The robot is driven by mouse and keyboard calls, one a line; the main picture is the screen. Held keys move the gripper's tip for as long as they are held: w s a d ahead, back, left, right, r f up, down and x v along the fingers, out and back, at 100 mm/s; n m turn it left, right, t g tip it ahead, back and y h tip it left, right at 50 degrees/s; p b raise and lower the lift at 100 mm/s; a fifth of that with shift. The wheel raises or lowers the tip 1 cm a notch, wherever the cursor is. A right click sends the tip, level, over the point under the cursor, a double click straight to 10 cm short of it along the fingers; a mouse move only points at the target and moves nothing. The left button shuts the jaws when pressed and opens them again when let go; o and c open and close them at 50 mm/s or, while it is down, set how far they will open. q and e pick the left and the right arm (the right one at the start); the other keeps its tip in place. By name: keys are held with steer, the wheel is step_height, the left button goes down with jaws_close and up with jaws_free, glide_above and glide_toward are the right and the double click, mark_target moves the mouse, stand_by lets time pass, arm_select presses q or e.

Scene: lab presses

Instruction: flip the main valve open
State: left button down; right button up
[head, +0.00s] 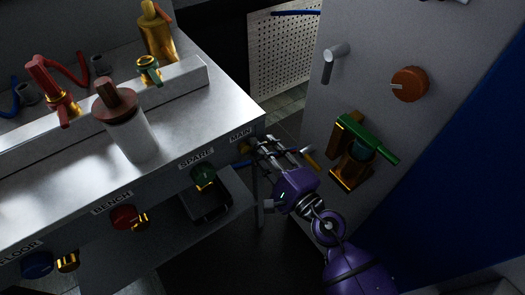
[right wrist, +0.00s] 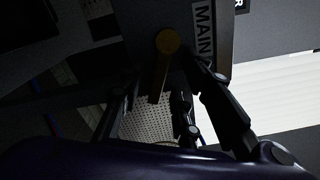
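The main valve is a yellow-brass knob with a lever, on the bench front by the MAIN label (head: 241,134). In the right wrist view its round hub (right wrist: 168,41) is at the top, and its lever (right wrist: 159,82) points down in the picture. In the head view only a bit of yellow (head: 245,148) shows behind my fingers. My right gripper (head: 266,147), purple with dark fingers, is at the bench corner in front of the valve. In the right wrist view its fingers (right wrist: 163,88) are apart, with the lever between them; contact is unclear. My left gripper is not in view.
The SPARE valve (head: 204,177), green, is left of my right gripper, above a dark tray. The red BENCH valve (head: 124,217) and blue FLOOR valve (head: 37,264) are further left. A panel with a green-handled valve (head: 365,140) and orange knob (head: 409,84) stands to the right.

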steer(key=c, duration=0.6)
jaws_close()
steer(key=shift+f, duration=0.1)
steer(key=shift+s, duration=0.1)
